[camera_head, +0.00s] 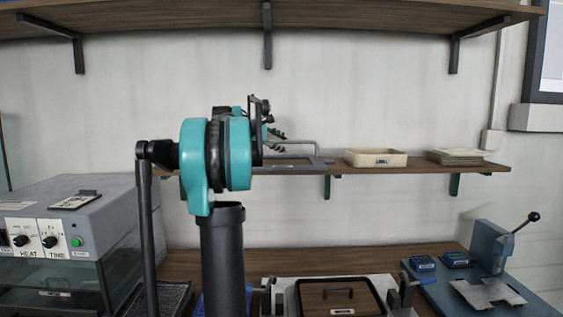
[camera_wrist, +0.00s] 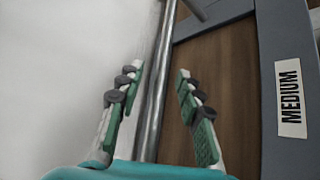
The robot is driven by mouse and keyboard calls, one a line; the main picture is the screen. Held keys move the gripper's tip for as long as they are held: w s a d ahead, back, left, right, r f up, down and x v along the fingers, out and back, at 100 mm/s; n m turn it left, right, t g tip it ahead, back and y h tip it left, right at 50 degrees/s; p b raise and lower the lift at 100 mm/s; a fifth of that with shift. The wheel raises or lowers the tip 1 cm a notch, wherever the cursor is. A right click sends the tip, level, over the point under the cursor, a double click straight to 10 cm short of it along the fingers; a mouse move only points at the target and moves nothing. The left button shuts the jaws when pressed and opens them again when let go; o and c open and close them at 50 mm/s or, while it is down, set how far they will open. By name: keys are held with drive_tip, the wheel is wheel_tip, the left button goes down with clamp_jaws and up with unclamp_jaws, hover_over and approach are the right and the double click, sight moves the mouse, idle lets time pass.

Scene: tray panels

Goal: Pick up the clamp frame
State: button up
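A grey frame with a "MEDIUM" label lies on the wall shelf; its edge (camera_head: 328,161) shows in the head view. A bent metal handle bar (camera_head: 300,142) stands up from it. In the wrist view the frame (camera_wrist: 262,20) fills the right side, with brown wood inside it, and the bar (camera_wrist: 155,90) runs lengthwise. My gripper (camera_wrist: 157,72) is open, with one green-padded finger on each side of the bar as seen; gaps show on both sides. In the head view my gripper (camera_head: 274,134) is at the handle's left end, partly hidden by my arm.
On the shelf (camera_head: 420,170), a cream tray (camera_head: 376,159) and stacked panels (camera_head: 460,156) stand to the right. An upper shelf (camera_head: 350,14) hangs above.

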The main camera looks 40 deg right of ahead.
drive_tip(key=shift+c, duration=0.5)
clamp_jaws()
drive_tip(key=shift+r, duration=0.15)
wheel_tip(320, 180, up, 20)
idle(0.5)
